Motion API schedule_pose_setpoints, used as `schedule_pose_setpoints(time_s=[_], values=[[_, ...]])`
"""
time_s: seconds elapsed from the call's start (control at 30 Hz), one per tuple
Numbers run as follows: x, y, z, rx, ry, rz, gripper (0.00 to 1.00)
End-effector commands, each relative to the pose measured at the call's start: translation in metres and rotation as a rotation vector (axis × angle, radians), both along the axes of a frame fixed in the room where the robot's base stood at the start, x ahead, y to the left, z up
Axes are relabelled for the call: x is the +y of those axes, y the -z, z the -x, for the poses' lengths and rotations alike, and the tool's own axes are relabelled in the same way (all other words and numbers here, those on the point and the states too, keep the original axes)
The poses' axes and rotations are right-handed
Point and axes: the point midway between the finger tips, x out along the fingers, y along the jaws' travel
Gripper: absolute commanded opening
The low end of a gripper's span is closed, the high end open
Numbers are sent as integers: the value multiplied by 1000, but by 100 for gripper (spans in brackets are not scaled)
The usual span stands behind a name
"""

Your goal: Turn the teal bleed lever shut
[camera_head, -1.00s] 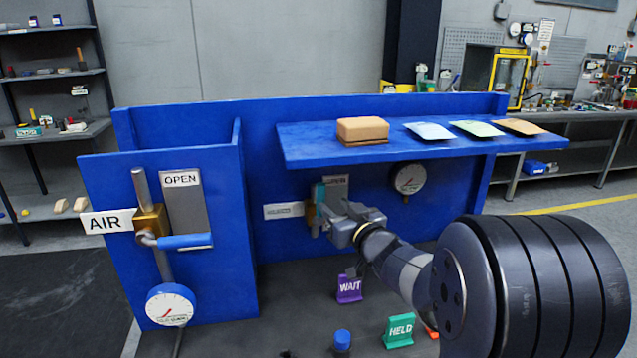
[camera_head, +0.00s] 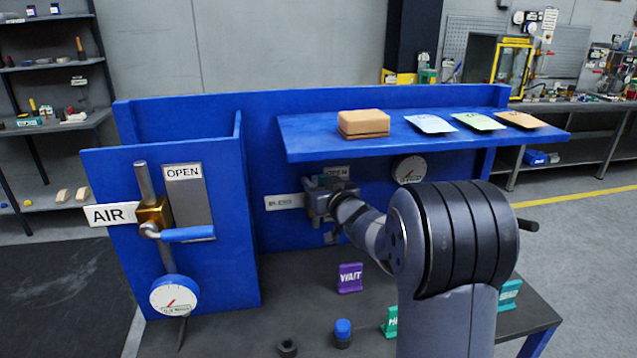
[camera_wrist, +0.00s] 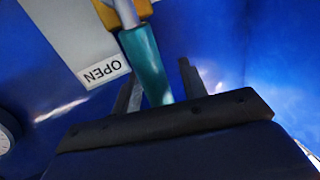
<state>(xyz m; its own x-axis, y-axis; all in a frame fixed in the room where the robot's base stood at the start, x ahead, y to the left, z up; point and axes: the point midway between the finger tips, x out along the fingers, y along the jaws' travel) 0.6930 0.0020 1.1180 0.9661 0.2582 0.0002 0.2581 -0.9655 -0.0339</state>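The teal bleed lever (camera_wrist: 148,65) shows in the wrist view, running from a brass valve body (camera_wrist: 135,12) down between the fingers of my gripper (camera_wrist: 158,82). A gap shows between the lever and the right finger; contact with the left finger is unclear. My gripper looks open around the lever. In the head view my gripper (camera_head: 320,198) is at the back panel under the shelf and hides most of the lever and valve. An OPEN plate (camera_wrist: 100,72) lies beside the lever in the wrist view.
A blue shelf (camera_head: 300,143) overhangs my gripper, with a brown block (camera_head: 363,123) and several packets. A gauge (camera_head: 408,168) is to the right. The left panel carries the AIR valve with a blue handle (camera_head: 188,234). A purple WAIT sign (camera_head: 350,278) stands on the bench.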

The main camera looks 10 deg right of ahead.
Motion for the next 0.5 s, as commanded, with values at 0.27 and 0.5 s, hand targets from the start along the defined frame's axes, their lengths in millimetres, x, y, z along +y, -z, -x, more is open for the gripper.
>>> schedule_pose_setpoints(time_s=[0.27, 0.5], values=[[0, 0, 0, 0, 0, 0, 18], [0, 0, 0, 0, 0, 0, 0]])
